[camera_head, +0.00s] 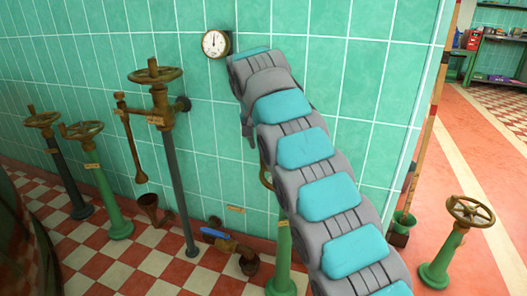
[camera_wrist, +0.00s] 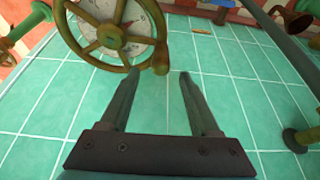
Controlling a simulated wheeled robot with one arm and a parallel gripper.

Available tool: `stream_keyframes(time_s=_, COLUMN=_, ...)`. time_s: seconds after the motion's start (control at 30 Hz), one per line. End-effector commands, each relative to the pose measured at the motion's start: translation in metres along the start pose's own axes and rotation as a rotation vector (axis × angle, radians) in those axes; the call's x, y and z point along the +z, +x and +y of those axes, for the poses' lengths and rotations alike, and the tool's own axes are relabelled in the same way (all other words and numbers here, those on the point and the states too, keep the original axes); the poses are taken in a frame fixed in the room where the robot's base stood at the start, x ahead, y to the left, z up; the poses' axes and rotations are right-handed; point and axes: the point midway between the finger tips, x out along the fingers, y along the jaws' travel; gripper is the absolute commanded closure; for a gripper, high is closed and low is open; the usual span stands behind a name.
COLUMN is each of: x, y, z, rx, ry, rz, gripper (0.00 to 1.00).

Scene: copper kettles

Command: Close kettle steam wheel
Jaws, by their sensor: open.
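A brass spoked handwheel (camera_wrist: 85,48) with a knob on its rim fills the upper left of the wrist view. A pale marked dial (camera_wrist: 137,32) shows behind its spokes. My gripper (camera_wrist: 156,74) is open and empty, its two dark fingers apart. The wheel's knob is close to the fingertips; I cannot tell whether they touch. In the head view, my arm hides the gripper and most of a wheel on a green pedestal (camera_head: 284,262). I cannot read any label naming the steam wheel.
Other handwheels stand at left: a tall one (camera_head: 155,75) and two lower ones (camera_head: 43,119) (camera_head: 82,130). Another (camera_head: 470,211) stands at right. A round gauge (camera_head: 215,43) is on the tiled wall. A blue-handled pipe valve (camera_head: 214,234) lies low. Floor at far right is open.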

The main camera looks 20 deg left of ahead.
Motion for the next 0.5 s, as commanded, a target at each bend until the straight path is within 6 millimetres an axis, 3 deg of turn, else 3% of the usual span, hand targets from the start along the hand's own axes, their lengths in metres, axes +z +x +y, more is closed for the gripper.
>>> stream_keyframes(time_s=0.13, x=-0.0005, y=-0.0126, z=-0.0003, rx=-0.001, ry=0.0, rz=0.002, gripper=0.37)
stream_keyframes(time_s=0.4, x=0.0004, y=-0.015, z=0.0003, rx=0.001, ry=0.0, rz=-0.001, gripper=0.37)
stream_keyframes(time_s=0.5, x=0.0016, y=-0.0142, z=-0.0006, rx=0.005, ry=-0.01, rz=0.0, gripper=0.46)
